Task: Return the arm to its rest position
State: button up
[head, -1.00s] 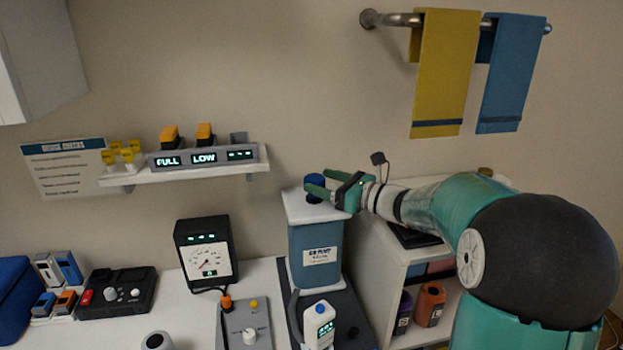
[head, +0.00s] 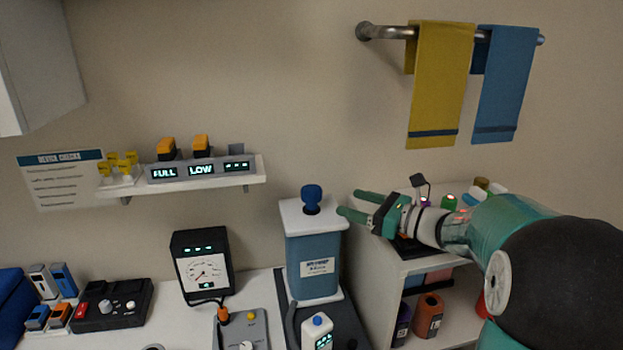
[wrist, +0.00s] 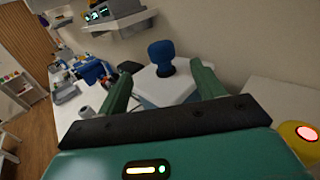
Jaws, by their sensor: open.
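My gripper (head: 349,204) is open and empty, just right of the blue canister (head: 314,262) with a white lid (head: 290,213). A dark blue knob (head: 312,197) stands on that lid, apart from my fingers. In the wrist view my two green fingers (wrist: 160,82) point forward, and the blue knob (wrist: 161,56) shows beyond and between them. My green arm (head: 520,225) reaches in from the right in the head view and hides part of the shelf unit.
A white shelf unit (head: 452,318) with bottles stands under my arm. A wall shelf (head: 215,188) with displays is left. Yellow (head: 438,85) and blue (head: 504,85) towels hang above.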

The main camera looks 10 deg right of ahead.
jog(key=s+a+f+n+g+h, duration=0.4)
jog(key=s+a+n+g, duration=0.4)
jog(key=s+a+n, duration=0.5)
jog(key=s+d+f+n+h, duration=0.1)
jog(key=s+d+n+h, duration=0.1)
jog(key=s+n+h, duration=0.2)
jog(key=s+d+f+n+h, duration=0.2)
jog(key=s+n+h, duration=0.2)
jog(key=s+n, duration=0.6)
jog(key=shift+s+f+t+h, duration=0.2)
jog(key=shift+s+t+h, duration=0.2)
dwell(2.0)
